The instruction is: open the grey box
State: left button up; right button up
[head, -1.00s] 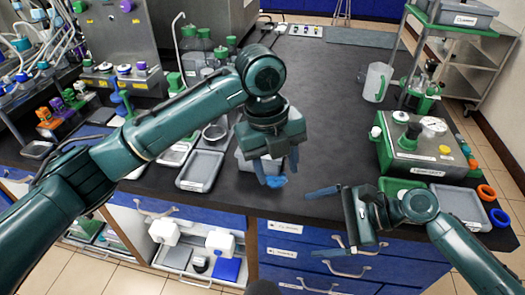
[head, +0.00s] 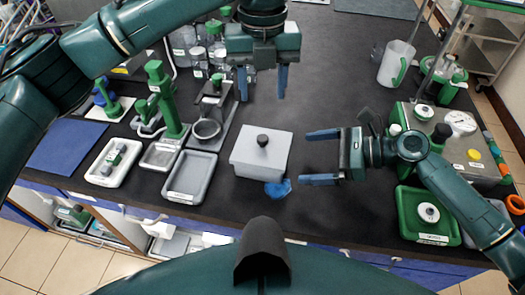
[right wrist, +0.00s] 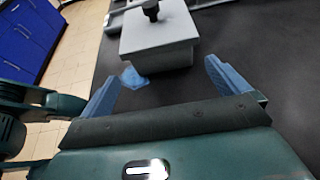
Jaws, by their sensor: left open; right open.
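The grey box (head: 258,165) stands on the dark bench in front of me, its lid (head: 262,148) on and a black knob (head: 262,140) on top. In the right wrist view the box (right wrist: 158,45) and its knob (right wrist: 151,9) show beyond the fingers. My left gripper (head: 262,84) is open and empty, fingers pointing down, above and behind the box in the picture. My right gripper (head: 320,157) is open and empty, to the right of the box, its fingers pointing left towards it.
A blue crumpled thing (head: 278,187) lies at the box's front right corner. A grey tray (head: 190,178) and a green-posted stand (head: 165,100) are to the left. A green tray (head: 428,215) and a gauge unit (head: 465,150) are on the right. The bench behind the box is mostly clear.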

aim_at(262, 141)
jog(key=x, duration=0.9)
jog(key=shift+w+a+f, duration=0.1)
jog(key=shift+w, duration=0.05)
pick_arm(q)
jog(key=shift+w, duration=0.1)
